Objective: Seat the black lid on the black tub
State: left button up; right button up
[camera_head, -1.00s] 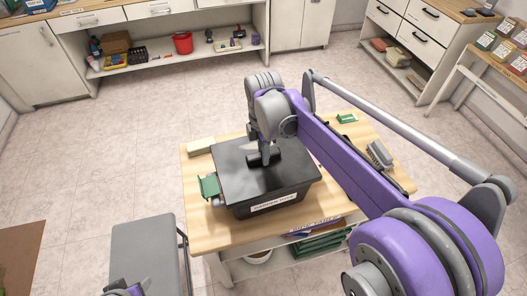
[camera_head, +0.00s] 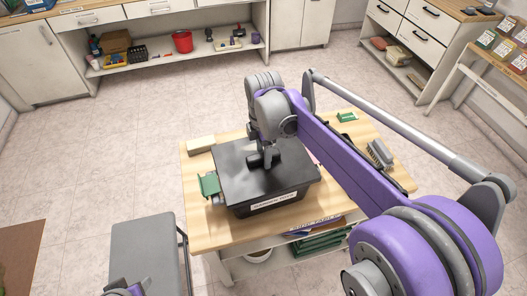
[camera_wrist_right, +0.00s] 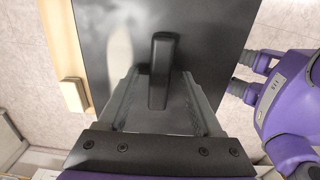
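The black lid (camera_head: 238,172) lies flat over the black tub (camera_head: 243,208), which stands on a wooden table with a white label on its front. Whether the lid is fully down on the rim I cannot tell. A black bar handle (camera_head: 270,160) stands up from the lid's middle. My right gripper (camera_wrist_right: 161,72) is over the lid, its two fingers on either side of the handle (camera_wrist_right: 162,85), with gaps visible between them and it. My left gripper is not in view; only a bit of purple shows at the bottom edge.
The wooden table (camera_head: 215,235) also bears a pale block (camera_head: 201,144), a green piece (camera_head: 209,184) by the tub's left side, a grey brush (camera_head: 379,154) and a small green box (camera_head: 347,117). A grey stool (camera_head: 145,255) stands front left. The floor behind is clear.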

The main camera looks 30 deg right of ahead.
notch_tip(320, 180, up, 11)
jog(key=shift+p, duration=0.4)
jog(key=shift+f, duration=0.1)
dwell(0.5)
